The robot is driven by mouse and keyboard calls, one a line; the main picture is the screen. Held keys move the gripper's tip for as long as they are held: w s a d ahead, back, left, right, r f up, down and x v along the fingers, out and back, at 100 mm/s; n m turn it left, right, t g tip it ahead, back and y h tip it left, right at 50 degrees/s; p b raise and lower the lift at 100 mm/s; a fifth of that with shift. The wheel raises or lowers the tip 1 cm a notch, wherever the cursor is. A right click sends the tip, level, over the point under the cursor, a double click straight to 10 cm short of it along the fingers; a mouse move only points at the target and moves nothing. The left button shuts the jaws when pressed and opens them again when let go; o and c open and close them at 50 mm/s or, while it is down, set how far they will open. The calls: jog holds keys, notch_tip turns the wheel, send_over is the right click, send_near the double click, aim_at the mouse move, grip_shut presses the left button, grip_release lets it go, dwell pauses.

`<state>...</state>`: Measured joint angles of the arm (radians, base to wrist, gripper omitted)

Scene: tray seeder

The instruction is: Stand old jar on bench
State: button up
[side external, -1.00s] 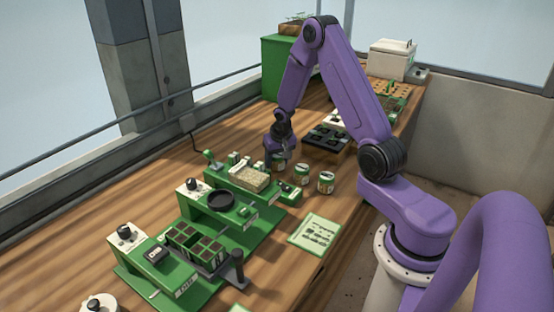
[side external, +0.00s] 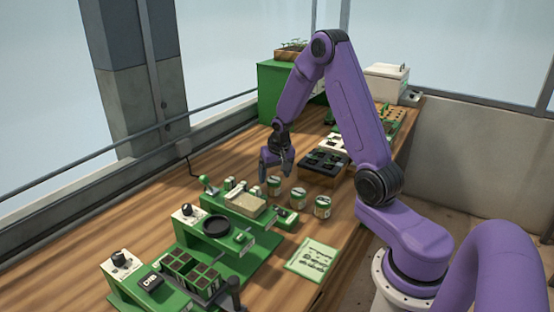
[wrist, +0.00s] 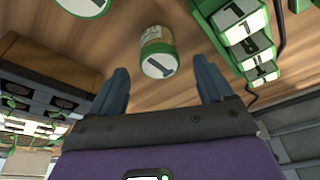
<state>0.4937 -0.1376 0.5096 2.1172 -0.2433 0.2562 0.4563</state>
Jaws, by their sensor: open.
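I cannot tell by label which is the old jar. In the wrist view a jar (wrist: 158,50) with tan contents shows between and beyond the fingers. Part of another jar (wrist: 83,4) is at the top edge.
The green seeder (side external: 240,262) with its tan seed tray (side external: 245,204) and black dish stands left of the jars. A dark cell tray (side external: 325,160) lies behind them. A printed card (side external: 312,257) lies in front. Bare bench lies to the left.

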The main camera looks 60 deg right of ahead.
jog(key=v, duration=0.7)
